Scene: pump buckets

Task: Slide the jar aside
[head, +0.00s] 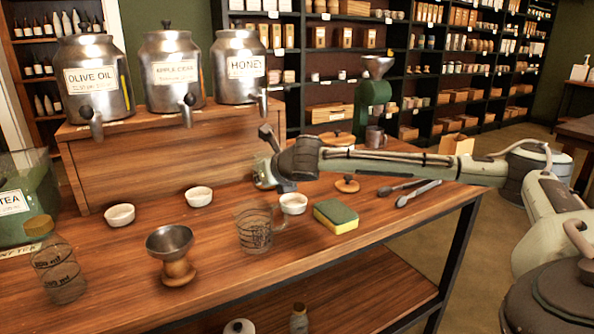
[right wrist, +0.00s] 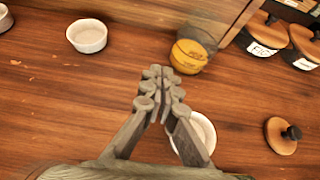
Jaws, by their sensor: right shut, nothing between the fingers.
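A small jar (right wrist: 190,55) with a yellowish round face shows in the right wrist view, just beyond my fingertips; I cannot tell whether they touch it. In the head view a glass jar (head: 264,174) shows beside my right gripper, partly hidden by it. My right gripper (head: 267,136) is shut and empty above the table. Its closed fingers also show in the right wrist view (right wrist: 160,78), partly covering a white bowl (right wrist: 204,130). My left gripper is not in view.
A wooden stand (head: 165,165) with metal dispensers rises behind. White bowls (head: 198,196), a glass measuring cup (head: 254,228), a sponge (head: 335,216), a wooden lid (head: 347,184) and tongs (head: 408,192) surround the gripper. Dark labelled jars (right wrist: 262,35) stand at the upper right of the wrist view.

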